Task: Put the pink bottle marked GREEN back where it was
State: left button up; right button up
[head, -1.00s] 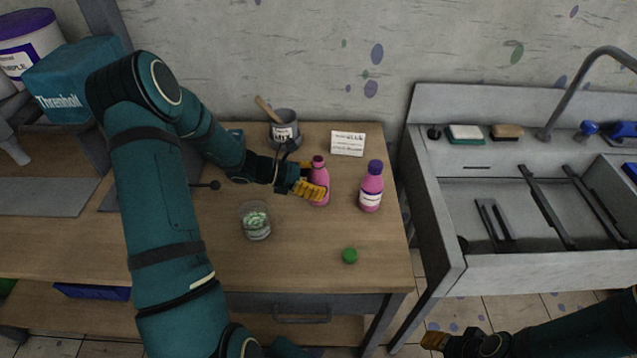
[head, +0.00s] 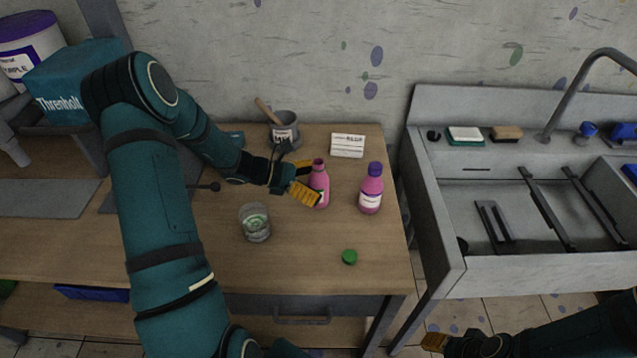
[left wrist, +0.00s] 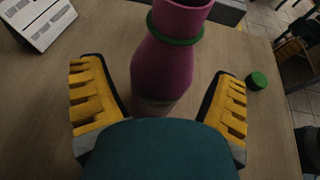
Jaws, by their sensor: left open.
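A pink bottle (head: 319,185) without a cap stands upright on the wooden table; its label is mostly hidden in the head view. In the left wrist view the pink bottle (left wrist: 166,65) has a green ring around its neck. My left gripper (head: 305,182) is open, with its yellow fingers on either side of the bottle and gaps showing in the left wrist view (left wrist: 160,105). A green cap (head: 349,256) lies on the table in front; it also shows in the left wrist view (left wrist: 257,80). My right gripper (head: 434,342) is low at the bottom edge, its jaw state unclear.
A second pink bottle with a purple cap (head: 371,188) stands just right. A white card (head: 347,145) stands behind. A glass (head: 255,222) with greenish contents and a grey mixing pot (head: 285,131) are nearby. The sink (head: 480,215) lies right. The table's front right is mostly clear.

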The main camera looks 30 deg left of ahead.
pick_arm(q)
jog(key=p+v, duration=0.1)
jog(key=v, duration=1)
jog(key=shift+d, duration=0.1)
